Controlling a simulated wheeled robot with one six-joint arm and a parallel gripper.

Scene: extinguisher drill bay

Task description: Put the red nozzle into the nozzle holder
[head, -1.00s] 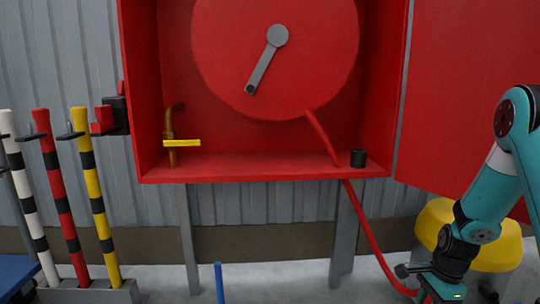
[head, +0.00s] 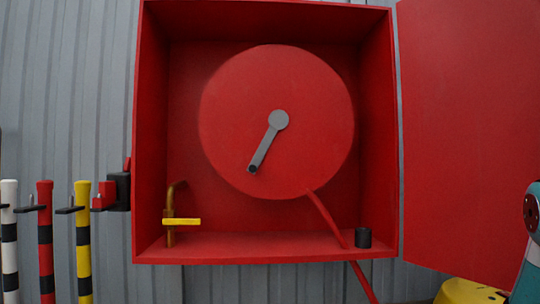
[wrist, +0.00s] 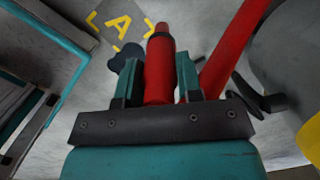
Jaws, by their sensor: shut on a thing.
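The red nozzle (wrist: 159,72) stands between the two teal fingers of my gripper (wrist: 160,85) in the wrist view. The gripper is shut on it. The nozzle has a dark ring near its narrower far end. A short black cup (head: 363,237), which looks like the nozzle holder, stands on the cabinet floor at the right in the head view. Its inside is hidden. My gripper and the nozzle are out of the head view, so their distance from the cup cannot be told.
The red cabinet (head: 265,247) is open, its door (head: 465,130) swung right. Inside are a hose reel (head: 310,100) and a brass valve with a yellow handle (head: 182,221). The red hose (head: 325,217) runs down past the cup. Striped poles (head: 83,240) stand left.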

